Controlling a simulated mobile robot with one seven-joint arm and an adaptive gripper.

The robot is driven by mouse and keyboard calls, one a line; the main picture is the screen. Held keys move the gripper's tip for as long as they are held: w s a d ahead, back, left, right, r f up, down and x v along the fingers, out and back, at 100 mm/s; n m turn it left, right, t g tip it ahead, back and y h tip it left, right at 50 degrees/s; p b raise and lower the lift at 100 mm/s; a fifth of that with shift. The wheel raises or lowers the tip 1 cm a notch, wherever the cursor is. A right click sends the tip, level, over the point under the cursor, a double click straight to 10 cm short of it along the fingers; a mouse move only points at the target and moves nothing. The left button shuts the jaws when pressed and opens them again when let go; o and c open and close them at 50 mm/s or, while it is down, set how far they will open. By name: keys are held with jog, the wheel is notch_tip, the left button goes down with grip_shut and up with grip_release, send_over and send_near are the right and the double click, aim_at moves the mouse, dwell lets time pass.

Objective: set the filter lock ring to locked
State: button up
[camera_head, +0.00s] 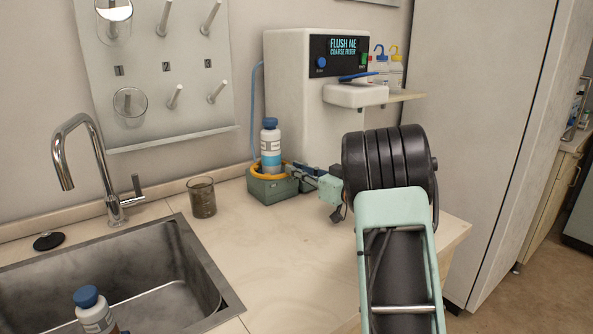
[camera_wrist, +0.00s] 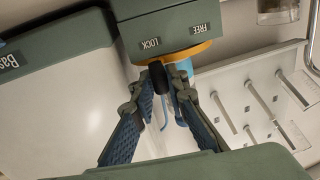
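The filter unit (camera_head: 270,189) is a small dark green box on the counter, with an orange lock ring (camera_head: 256,174) on top. A blue-capped bottle (camera_head: 270,147) stands upright in the ring. In the wrist view the ring (camera_wrist: 187,53) is a thin orange band under the LOCK (camera_wrist: 150,43) and FREE (camera_wrist: 199,28) labels. Its black handle (camera_wrist: 158,76) is nearer LOCK in the picture. My gripper (camera_wrist: 167,79) has its fingertips on either side of this handle, with a small gap apparent at the right. In the head view my gripper (camera_head: 293,174) is at the unit's right side.
A glass beaker (camera_head: 202,197) of dark liquid stands left of the unit. The sink (camera_head: 130,268) holds another blue-capped bottle (camera_head: 94,312). A white coarse filter machine (camera_head: 292,90) stands behind. A peg rack (camera_head: 160,70) hangs on the wall. The front counter is clear.

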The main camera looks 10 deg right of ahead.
jog(key=o, duration=0.3)
jog(key=shift+s, duration=0.1)
jog(key=v, duration=1.2)
